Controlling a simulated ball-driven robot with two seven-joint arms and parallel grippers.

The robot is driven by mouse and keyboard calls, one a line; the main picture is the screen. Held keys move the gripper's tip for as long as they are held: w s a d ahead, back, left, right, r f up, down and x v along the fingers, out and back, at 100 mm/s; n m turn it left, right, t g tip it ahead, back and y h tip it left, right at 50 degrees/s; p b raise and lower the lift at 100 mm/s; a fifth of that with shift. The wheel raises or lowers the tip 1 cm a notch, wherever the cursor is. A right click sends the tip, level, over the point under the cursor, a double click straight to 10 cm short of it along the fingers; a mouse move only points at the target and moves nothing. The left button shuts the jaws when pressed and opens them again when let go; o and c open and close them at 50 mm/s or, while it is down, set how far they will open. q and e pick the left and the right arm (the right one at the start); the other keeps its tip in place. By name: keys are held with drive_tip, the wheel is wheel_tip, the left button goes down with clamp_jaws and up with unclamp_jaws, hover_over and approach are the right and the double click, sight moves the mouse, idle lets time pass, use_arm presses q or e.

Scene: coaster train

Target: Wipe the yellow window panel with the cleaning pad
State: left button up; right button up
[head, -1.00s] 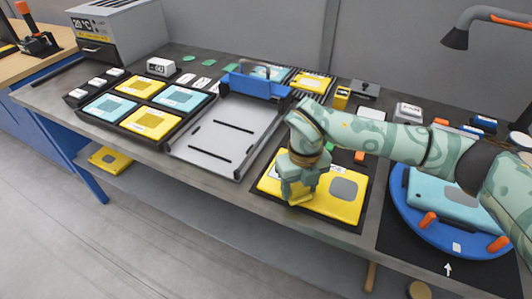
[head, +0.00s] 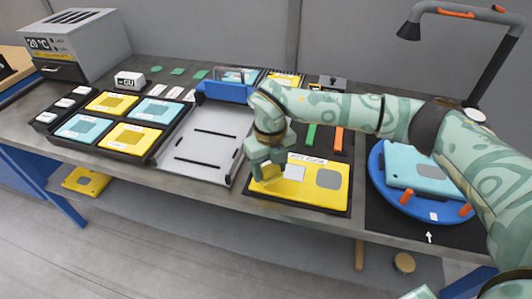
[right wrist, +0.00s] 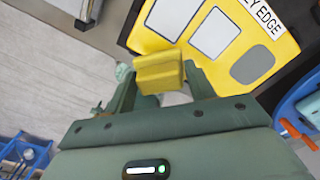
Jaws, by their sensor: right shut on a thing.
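The yellow window panel (head: 312,199) lies flat on a dark mat at the front of the bench. It has a grey window, a paler window and a white label strip along its far edge. It fills the upper right of the right wrist view (right wrist: 275,52), with its "KEY EDGE" label. My right gripper (head: 266,177) is shut on the yellow cleaning pad (right wrist: 160,72) at the panel's left end. I cannot tell whether the pad touches the panel. The arm and gripper hide the panel's far left corner in the head view. My left gripper is not in view.
Left of the panel is a grey tray fixture (head: 207,145) with a blue block (head: 226,91) at its far end. A black rack (head: 107,141) holds yellow and teal panels. A blue turntable (head: 430,207) with a teal panel stands at right, and a lamp (head: 408,31) rises behind.

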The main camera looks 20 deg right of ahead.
wheel_tip(320, 180, up, 2)
drive_tip(key=shift+w+a+p, duration=0.1)
drive_tip(key=shift+w+p, duration=0.05)
drive_tip(key=shift+p, duration=0.45)
drive_tip(key=shift+r+p, duration=0.8)
drive_tip(key=shift+r, duration=0.2)
drive_tip(key=shift+f, duration=0.1)
